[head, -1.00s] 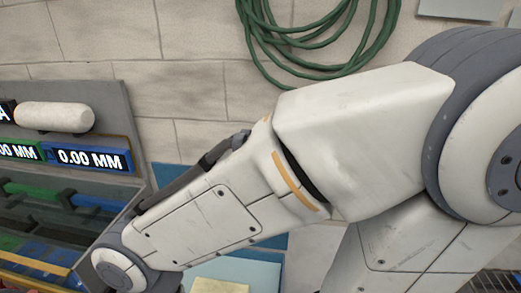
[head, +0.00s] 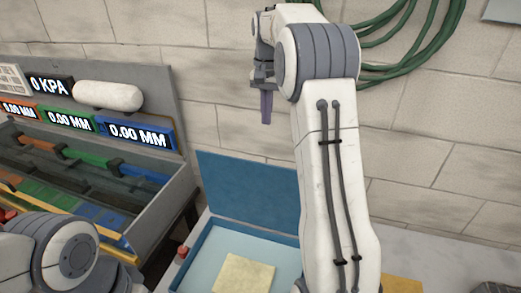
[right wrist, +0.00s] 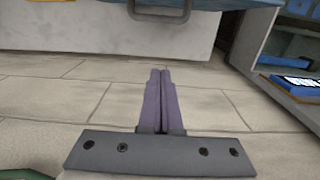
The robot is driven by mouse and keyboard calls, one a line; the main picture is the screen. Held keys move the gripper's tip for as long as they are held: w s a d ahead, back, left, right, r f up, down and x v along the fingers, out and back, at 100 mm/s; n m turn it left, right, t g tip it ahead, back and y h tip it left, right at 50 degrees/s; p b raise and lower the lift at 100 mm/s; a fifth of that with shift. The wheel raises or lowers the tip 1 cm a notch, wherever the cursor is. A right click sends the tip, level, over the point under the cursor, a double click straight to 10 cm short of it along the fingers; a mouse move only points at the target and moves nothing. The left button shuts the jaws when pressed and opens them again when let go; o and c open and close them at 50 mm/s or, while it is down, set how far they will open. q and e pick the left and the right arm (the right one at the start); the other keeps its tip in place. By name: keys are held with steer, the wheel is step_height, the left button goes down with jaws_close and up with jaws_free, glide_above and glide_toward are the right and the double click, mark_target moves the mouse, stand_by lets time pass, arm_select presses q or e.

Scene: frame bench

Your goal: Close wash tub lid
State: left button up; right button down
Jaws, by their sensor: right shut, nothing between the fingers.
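The wash tub is a shallow blue box (head: 200,243) with a pale blue inside, at the bottom middle of the head view. Its flat blue lid (head: 248,187) stands open, upright along the back edge. My right arm hides the tub's right part. My right gripper (head: 266,108) has its purple fingers pointing down, above the lid's top edge in the picture and apart from it. In the right wrist view its fingers (right wrist: 160,75) are together and empty. My left gripper is out of view; only part of that arm shows at the lower left.
A yellow pad (head: 243,273) lies in the tub. A grey rack (head: 165,190) with coloured bars and lit readouts stands at the left. A green hose (head: 425,50) hangs on the brick wall. A dark handle (right wrist: 160,12) shows in the right wrist view.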

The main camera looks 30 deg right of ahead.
steer(key=s+a+f+p, duration=0.2)
steer(key=a+f+p, duration=0.1)
steer(key=f, duration=0.7)
steer(key=shift+s+f, duration=0.3)
steer(key=shift+f, duration=0.05)
steer(key=shift+a, duration=0.1)
